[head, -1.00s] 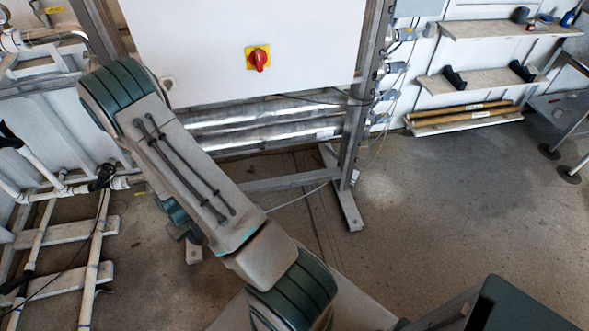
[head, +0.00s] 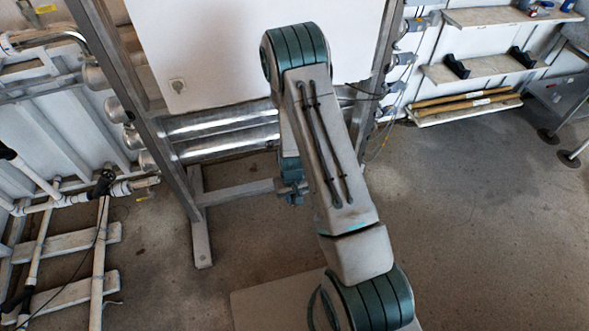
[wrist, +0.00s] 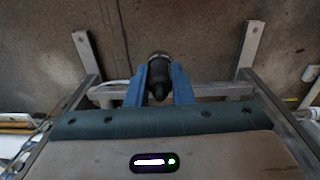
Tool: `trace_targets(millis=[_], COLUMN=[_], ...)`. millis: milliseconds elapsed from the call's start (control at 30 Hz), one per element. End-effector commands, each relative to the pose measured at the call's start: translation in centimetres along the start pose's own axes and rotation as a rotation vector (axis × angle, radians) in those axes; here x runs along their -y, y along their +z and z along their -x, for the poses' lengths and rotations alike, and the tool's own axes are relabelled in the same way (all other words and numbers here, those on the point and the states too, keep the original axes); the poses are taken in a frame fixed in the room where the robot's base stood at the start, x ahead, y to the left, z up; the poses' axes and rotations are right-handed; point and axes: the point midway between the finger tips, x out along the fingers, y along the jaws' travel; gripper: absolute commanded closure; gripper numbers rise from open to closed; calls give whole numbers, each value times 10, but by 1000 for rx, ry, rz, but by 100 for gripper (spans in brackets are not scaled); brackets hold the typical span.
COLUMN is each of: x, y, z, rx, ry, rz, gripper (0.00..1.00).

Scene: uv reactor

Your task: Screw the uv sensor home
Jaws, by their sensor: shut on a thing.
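My gripper (wrist: 158,84) shows in the wrist view with its two blue fingers shut on a black cylindrical thing, which I take to be the uv sensor (wrist: 158,72). The sensor sits between the fingers, with a wider, lighter rim at its far end and a narrower tip toward the camera. It appears over the floor and the frame's low crossbar. I cannot tell from this view whether it touches anything. In the head view my arm covers the middle, and the sensor cannot be made out. No sensor port is identifiable.
Shiny horizontal reactor tubes (head: 222,134) run below a white panel (head: 215,45) on a metal frame (head: 150,125). White pipework (head: 100,235) stands at the left. Wall shelves (head: 485,66) are at the upper right. The floor (head: 480,240) at the right is clear.

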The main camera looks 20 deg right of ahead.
Motion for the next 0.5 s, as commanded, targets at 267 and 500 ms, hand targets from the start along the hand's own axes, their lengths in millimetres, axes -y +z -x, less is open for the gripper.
trace_targets(millis=[267, 500], x=[-24, -47], y=[-77, -147], z=[-93, -145], rx=[-159, -451], ry=[232, 508], rz=[155, 364], gripper=[100, 100])
